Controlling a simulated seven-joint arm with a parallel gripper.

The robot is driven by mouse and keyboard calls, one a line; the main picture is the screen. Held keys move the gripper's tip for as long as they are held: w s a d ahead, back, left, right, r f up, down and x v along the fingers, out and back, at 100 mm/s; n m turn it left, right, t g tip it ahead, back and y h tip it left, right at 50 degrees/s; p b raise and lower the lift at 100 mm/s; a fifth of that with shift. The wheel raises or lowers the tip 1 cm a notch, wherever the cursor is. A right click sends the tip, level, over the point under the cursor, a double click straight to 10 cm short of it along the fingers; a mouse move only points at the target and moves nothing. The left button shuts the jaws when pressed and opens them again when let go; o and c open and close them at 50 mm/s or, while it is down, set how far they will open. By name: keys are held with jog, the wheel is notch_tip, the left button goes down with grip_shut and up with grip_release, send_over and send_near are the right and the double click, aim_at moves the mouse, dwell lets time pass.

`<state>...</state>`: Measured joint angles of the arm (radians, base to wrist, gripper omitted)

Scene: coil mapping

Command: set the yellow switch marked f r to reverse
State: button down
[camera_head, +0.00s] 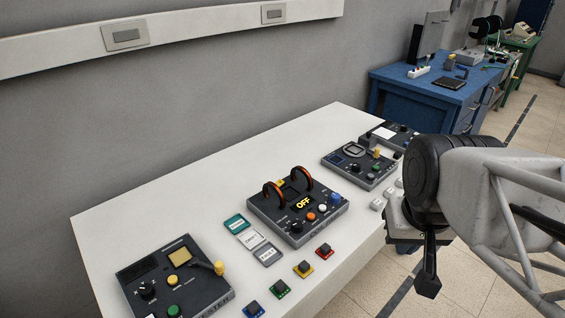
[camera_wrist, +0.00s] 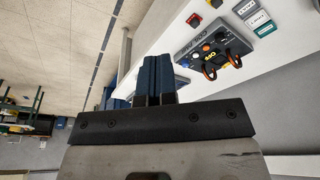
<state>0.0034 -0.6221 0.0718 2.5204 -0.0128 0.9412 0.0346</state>
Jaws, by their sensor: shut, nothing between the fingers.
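The yellow switch (camera_head: 303,269) is a small block with a dark rocker near the front edge of the white table. It stands between a green switch (camera_head: 279,289) and a red switch (camera_head: 325,250). Its lettering and rocker position are too small to read. In the wrist view a yellow bit of it (camera_wrist: 215,3) shows at the top edge. My gripper (camera_head: 428,286) is shut and empty, pointing down beyond the table's front edge, well to the right of the switch. Its fingers also show in the wrist view (camera_wrist: 155,77).
A blue switch (camera_head: 254,308) ends the row. Behind stand a console with orange-brown handles and an OFF display (camera_head: 303,203), three cards (camera_head: 253,240), a left panel (camera_head: 190,278) and a right panel (camera_head: 362,163). The table (camera_head: 140,215) is bare at back left.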

jog(key=w+a+r+m, duration=0.2)
jog(key=w+a, duration=0.1)
jog(key=w, duration=1.1)
jog(key=m+g+h, duration=0.1)
jog(key=m, duration=0.6)
send_over(281, 180)
jog(key=s+a, duration=0.2)
notch_tip(281, 180, down, 14)
jog(key=shift+d+f, duration=0.1)
jog(key=shift+f, duration=0.15)
jog(key=f, duration=0.4)
jog(key=w+d+f, duration=0.1)
jog(key=f, duration=0.8)
jog(key=shift+w+d+f, duration=0.25)
jog(key=shift+f, duration=0.05)
jog(key=shift+d+f, duration=0.1)
